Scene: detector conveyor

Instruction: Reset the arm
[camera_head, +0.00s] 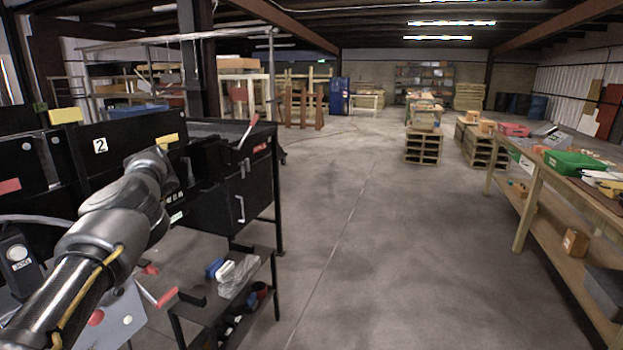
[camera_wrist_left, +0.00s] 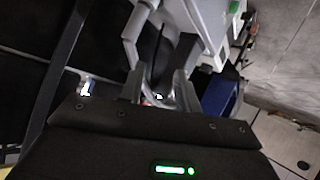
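My left arm reaches in from the lower left of the head view, over the front of the black conveyor machine (camera_head: 225,205). Its gripper end is dark against the machine, so the fingers are hard to make out there. In the left wrist view my left gripper (camera_wrist_left: 160,85) shows two grey fingers with a gap between them. It looks open, and I see nothing clearly held. Pale grey machine parts (camera_wrist_left: 200,20) lie just beyond the fingers. My right arm and gripper are not in either view.
A low black shelf (camera_head: 235,290) with blue and white items stands below the machine. A red-handled lever (camera_head: 248,133) rises from the machine's top. A wooden bench (camera_head: 545,195) with a green bin (camera_head: 575,163) is at the right. The floor between is clear.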

